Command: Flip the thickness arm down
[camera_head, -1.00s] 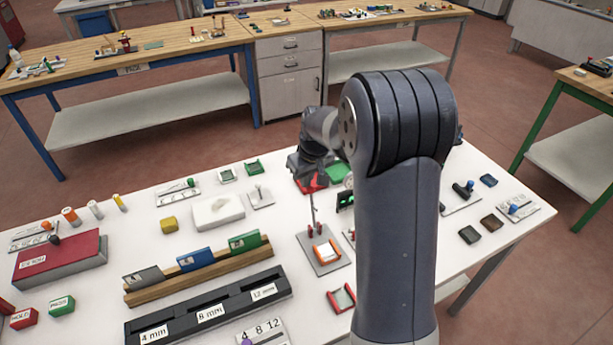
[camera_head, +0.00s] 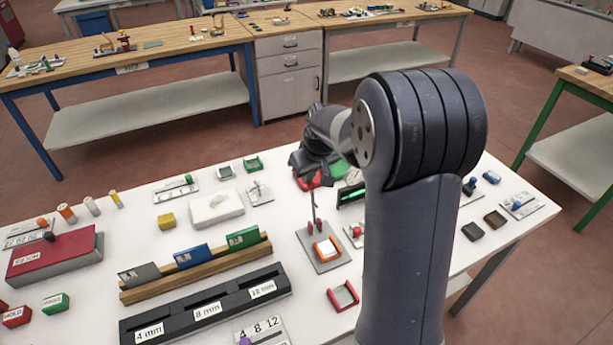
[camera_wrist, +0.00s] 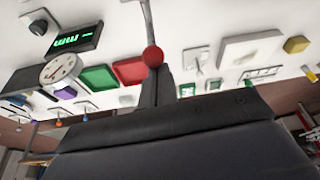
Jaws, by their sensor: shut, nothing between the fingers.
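The thickness arm (camera_head: 315,207) is a thin grey rod standing nearly upright from red hinge lugs on a grey plate (camera_head: 325,262), behind an orange-framed pad (camera_head: 327,249). In the wrist view, the rod (camera_wrist: 147,20) ends in a red ball knob (camera_wrist: 152,56). My gripper (camera_head: 314,178) is at the top of the rod in the head view, small and partly blended with the dark wrist. In the wrist view, my gripper's fingers (camera_wrist: 160,88) are together, with the knob right at their tips. Whether they touch the knob is unclear.
A display with green digits (camera_head: 351,194) stands right of the rod; a round dial (camera_wrist: 58,68) shows beside it in the wrist view. A red tray (camera_head: 343,295) lies in front of the plate. A wooden rack (camera_head: 197,272) with coloured blocks is to the left.

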